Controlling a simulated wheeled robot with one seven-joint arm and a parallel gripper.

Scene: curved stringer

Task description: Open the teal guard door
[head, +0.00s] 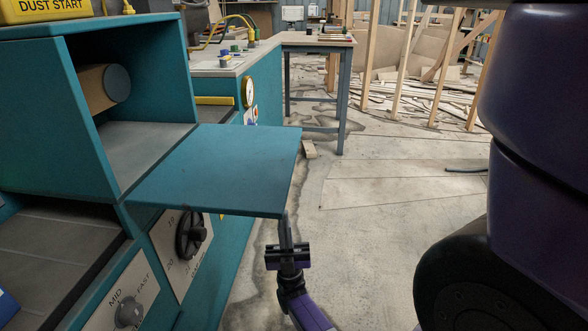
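The teal guard door (222,168) is a flat panel lying roughly level, sticking out to the right from the lower edge of the box opening (147,150) in the teal machine. The box stands open, and a brown cylinder with a grey-blue end (106,87) shows inside. My gripper (286,228) points up at the door's near right corner, just below its edge. The tips are partly hidden by the panel. I cannot tell whether they touch it or how far apart the fingers are.
Below the door are a black dial (191,235) and a grey speed knob (130,312). A teal bench (262,80) and a table (316,38) stand behind. Wooden posts (402,60) and scattered boards are at the back right. Floor (390,200) right of the door is mostly clear.

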